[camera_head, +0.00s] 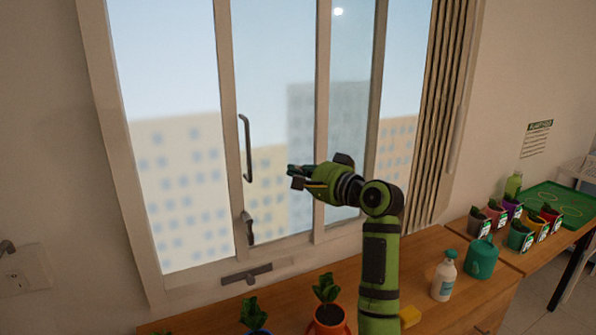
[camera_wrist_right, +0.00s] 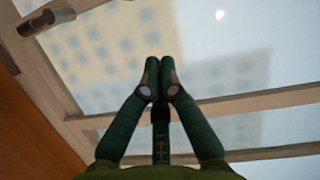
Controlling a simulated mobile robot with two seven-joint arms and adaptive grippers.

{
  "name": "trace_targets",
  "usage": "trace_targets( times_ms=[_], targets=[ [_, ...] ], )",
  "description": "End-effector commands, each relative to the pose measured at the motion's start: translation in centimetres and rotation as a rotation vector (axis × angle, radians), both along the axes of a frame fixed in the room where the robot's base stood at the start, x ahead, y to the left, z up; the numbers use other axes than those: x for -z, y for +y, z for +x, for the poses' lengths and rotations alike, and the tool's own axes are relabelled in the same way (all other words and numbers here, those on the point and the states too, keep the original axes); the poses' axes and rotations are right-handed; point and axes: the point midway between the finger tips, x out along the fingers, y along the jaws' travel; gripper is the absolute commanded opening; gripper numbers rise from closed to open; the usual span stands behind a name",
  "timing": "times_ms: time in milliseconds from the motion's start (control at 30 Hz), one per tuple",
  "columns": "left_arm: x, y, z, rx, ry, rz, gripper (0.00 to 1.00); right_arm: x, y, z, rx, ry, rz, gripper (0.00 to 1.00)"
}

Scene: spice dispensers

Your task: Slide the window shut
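The window (camera_head: 280,100) has a sash with a pale upright frame bar (camera_head: 232,130). A long bar handle (camera_head: 246,148) is fixed on that bar, with a small dark latch (camera_head: 248,228) below it. The left section (camera_head: 170,130) looks brighter than the panes to the right, as if open. My right gripper (camera_head: 292,176) is to the right of the handle, in front of the pane, pointing left and apart from the handle. In the right wrist view its fingertips (camera_wrist_right: 160,64) meet with nothing seen between them. My left gripper is not in view.
A wooden counter (camera_head: 425,270) runs under the window. On it are potted plants (camera_head: 328,312), a white bottle (camera_head: 444,276) and a teal watering can (camera_head: 482,258). A grey fitting (camera_head: 247,274) lies along the sill. Folded blinds (camera_head: 432,120) hang at the right.

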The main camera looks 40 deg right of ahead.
Motion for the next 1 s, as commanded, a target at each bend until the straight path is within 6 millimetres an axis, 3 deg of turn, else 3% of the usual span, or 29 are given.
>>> trace_targets(
  times_ms=[100,267,500,1000],
  targets=[
    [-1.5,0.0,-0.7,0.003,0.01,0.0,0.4,-0.2,0.3,2.8,-0.003,0.003,0.004,0.0],
    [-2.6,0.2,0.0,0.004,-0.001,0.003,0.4,0.1,0.6,6.0,-0.003,0.004,0.002,0.0],
    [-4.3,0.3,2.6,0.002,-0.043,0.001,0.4,1.1,3.7,6.2,-0.001,0.003,-0.002,0.0],
    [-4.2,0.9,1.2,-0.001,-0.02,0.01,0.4,1.5,4.3,6.3,0.0,0.003,-0.003,0.0]
  ],
)
